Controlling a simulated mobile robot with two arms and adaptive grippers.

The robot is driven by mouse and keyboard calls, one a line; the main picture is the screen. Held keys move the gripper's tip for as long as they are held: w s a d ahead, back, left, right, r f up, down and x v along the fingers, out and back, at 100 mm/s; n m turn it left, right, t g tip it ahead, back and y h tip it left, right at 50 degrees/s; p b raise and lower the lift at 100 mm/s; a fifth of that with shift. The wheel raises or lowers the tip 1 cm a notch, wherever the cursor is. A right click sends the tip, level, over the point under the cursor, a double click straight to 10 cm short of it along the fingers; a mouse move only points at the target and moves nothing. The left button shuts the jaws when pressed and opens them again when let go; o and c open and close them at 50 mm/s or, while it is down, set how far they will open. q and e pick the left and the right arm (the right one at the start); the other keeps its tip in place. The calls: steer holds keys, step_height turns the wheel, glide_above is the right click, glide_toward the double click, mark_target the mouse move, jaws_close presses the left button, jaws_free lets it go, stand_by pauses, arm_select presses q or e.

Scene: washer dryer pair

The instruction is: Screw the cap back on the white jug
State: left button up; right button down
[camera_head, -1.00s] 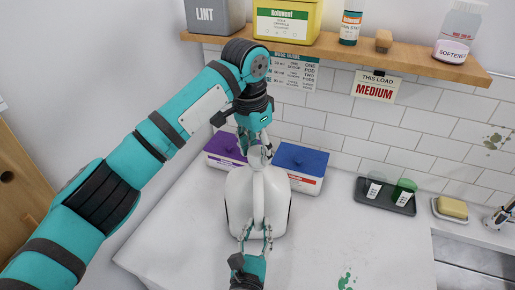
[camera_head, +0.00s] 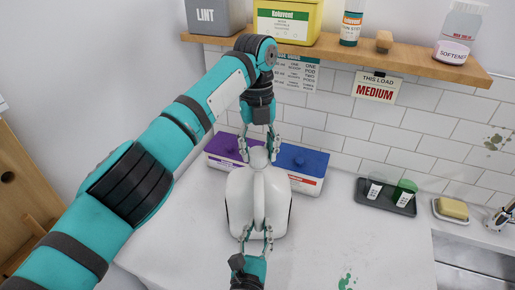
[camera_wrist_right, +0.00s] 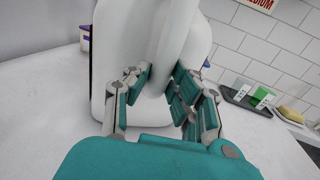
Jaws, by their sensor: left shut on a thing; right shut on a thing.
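The white jug (camera_head: 240,200) stands upright on the counter. It also shows in the right wrist view (camera_wrist_right: 115,50), with its handle (camera_wrist_right: 171,45) toward me. My left gripper (camera_head: 259,152) points down over the top of the jug, shut on the pale cap (camera_head: 258,158) at the mouth. I cannot tell whether the cap's threads are engaged. My right gripper (camera_head: 255,233) is shut on the jug's handle from the front, low down. In the right wrist view its fingers (camera_wrist_right: 160,90) are on both sides of the handle.
A purple-lidded box (camera_head: 226,147) and a blue-lidded box (camera_head: 302,160) stand close behind the jug. A wooden shelf (camera_head: 340,52) with containers hangs above. A dark tray with two cups (camera_head: 385,196) and a soap dish (camera_head: 452,209) are at right. The counter's front right is mostly clear.

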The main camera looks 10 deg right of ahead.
arm_select(q)
steer(key=m, duration=0.7)
steer(key=shift+d+y, duration=0.1)
steer(key=shift+y, duration=0.3)
steer(key=o, duration=0.7)
steer(key=shift+o, duration=0.2)
steer(key=shift+r, duration=2.3)
steer(key=shift+c, duration=0.3)
